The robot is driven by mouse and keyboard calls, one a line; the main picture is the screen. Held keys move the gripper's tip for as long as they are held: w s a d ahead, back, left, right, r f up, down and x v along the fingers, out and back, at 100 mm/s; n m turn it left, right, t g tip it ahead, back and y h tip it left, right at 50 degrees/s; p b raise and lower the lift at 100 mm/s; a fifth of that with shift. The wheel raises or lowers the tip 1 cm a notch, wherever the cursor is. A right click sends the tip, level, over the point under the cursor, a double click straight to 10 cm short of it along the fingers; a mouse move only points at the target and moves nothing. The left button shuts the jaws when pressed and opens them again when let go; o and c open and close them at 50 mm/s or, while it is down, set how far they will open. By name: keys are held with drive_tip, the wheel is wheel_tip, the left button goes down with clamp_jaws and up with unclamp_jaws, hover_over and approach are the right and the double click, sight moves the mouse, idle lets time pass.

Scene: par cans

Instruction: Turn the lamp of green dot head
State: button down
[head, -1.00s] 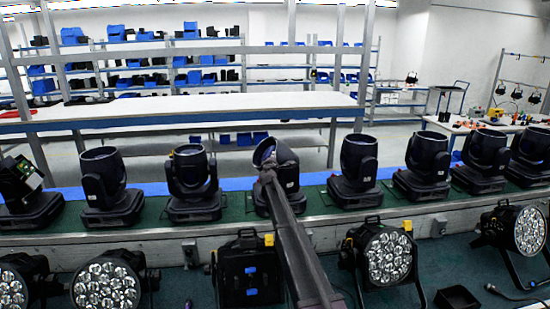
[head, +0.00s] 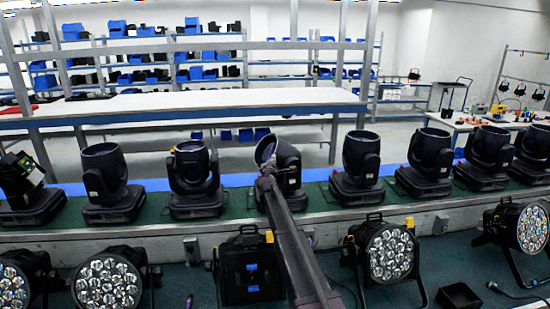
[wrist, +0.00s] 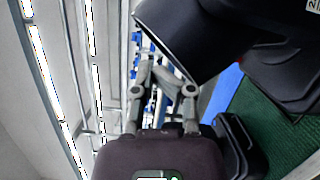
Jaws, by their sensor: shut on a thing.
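A black moving-head lamp (head: 289,166) stands in the middle of the row on the green bench top. Its head is tilted, with the round front rim facing up and to the left. My gripper (head: 265,178) is at the front of this head and shut on its rim. In the wrist view, my gripper's fingers (wrist: 152,68) meet at the lower edge of the dark lamp head (wrist: 195,38). The exact contact is partly hidden. I cannot make out a green dot on any head. My arm hides part of the lamp's base.
Similar lamps stand close on both sides, including one at left (head: 192,178) and one at right (head: 358,170). A white table (head: 200,104) stands behind.

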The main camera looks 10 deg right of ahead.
drive_tip(key=shift+v, duration=2.8)
drive_tip(key=shift+r, duration=0.2)
